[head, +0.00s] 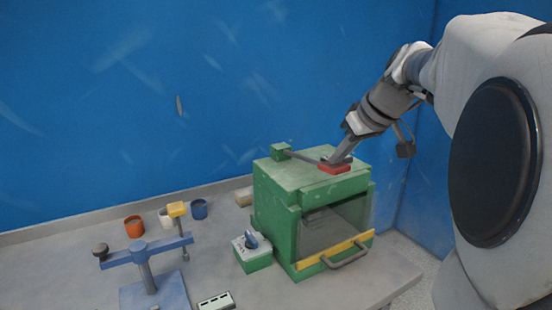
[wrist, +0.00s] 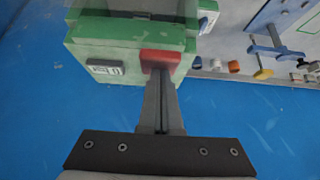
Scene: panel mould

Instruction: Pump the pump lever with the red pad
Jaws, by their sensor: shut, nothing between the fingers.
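The pump lever (head: 305,157) is a thin grey bar on top of a green box-shaped machine (head: 270,192). It runs from a small green block (head: 280,151) at the back left to a red pad (head: 334,167) at its right end. My gripper (head: 340,160) is shut and empty, with its fingertips at the red pad from above; whether they touch it I cannot tell. In the wrist view the closed fingers (wrist: 160,75) reach the red pad (wrist: 160,58) and cover part of it. The lever bar is mostly hidden there.
The machine's front has a clear window, a yellow bar (head: 335,255) and a grey handle (head: 346,257). A green switch box (head: 252,251) stands to its left. A blue clamp stand (head: 146,262) and several small cups stand farther left. A blue wall is behind.

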